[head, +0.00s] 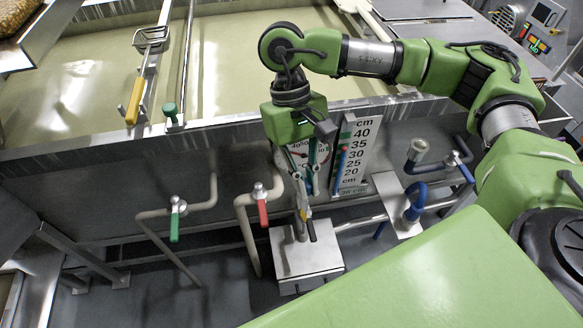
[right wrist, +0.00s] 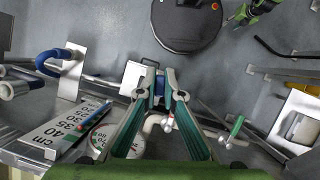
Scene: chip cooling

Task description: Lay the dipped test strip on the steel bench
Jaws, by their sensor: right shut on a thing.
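My right gripper (head: 305,190) hangs in front of the vat wall. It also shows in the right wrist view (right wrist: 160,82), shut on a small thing. A narrow bluish piece (right wrist: 158,90) shows between its fingers; I cannot clearly tell whether it is the test strip. A small flat steel stand (head: 306,262), perhaps the steel bench, lies below the gripper. A pale steel surface shows behind the fingertips in the right wrist view (right wrist: 133,76). A green arm part (right wrist: 245,12) at that view's top may be my left gripper; its fingers are unclear.
The wide vat (head: 90,85) holds pale yellowish liquid. A red-handled valve (head: 262,210) and a green-handled valve (head: 175,222) stand left of the gripper. The level scale (head: 356,155) and a blue pipe (head: 415,203) stand to its right.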

